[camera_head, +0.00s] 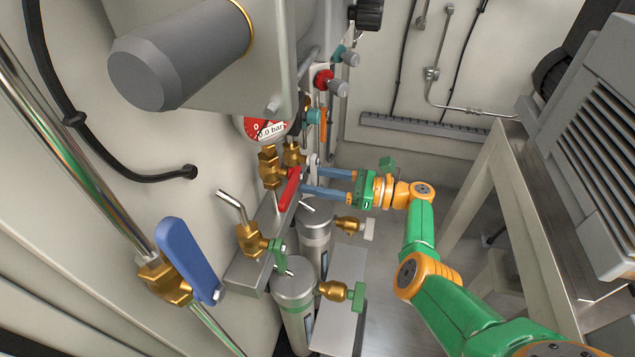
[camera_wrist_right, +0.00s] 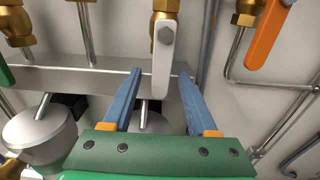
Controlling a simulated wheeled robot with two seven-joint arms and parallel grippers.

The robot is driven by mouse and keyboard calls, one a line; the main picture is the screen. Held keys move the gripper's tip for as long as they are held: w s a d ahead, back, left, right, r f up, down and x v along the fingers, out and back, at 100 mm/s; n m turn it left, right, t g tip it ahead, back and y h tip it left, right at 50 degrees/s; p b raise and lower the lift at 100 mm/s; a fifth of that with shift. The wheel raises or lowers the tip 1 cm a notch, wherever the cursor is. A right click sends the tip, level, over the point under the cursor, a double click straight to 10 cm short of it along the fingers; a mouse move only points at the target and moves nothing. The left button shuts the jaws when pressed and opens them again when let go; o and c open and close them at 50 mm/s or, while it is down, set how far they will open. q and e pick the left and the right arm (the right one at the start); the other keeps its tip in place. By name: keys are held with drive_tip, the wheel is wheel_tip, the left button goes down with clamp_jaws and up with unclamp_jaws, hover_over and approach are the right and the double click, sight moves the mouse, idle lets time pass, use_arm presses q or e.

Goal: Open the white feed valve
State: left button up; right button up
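The white feed valve has a white lever (camera_wrist_right: 163,60) that hangs down from a brass body (camera_wrist_right: 166,6) in the right wrist view. In the head view only a small pale part of it (camera_head: 313,160) seems to show by the fingertips. My right gripper (camera_wrist_right: 159,74) is open, with its two blue fingers on either side of the white lever and a gap at each side. The same gripper shows in the head view (camera_head: 304,178), reaching left to the valve row. My left gripper is not in view.
A red lever (camera_head: 289,189) stands close to my right fingertips. An orange lever (camera_wrist_right: 268,34) is on the right in the wrist view. A blue lever (camera_head: 187,258) is at left. Two metal canisters (camera_head: 293,282) (camera_head: 314,228) stand below. A grey bench (camera_head: 535,200) is at right.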

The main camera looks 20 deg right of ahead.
drive_tip(key=shift+p+v, duration=0.35)
drive_tip(key=shift+v, duration=0.65)
drive_tip(key=shift+p+v, duration=0.35)
drive_tip(key=shift+v, duration=1.25)
drive_tip(key=v, duration=0.2)
drive_tip(key=shift+s+d, duration=0.25)
drive_tip(key=shift+d, duration=0.05)
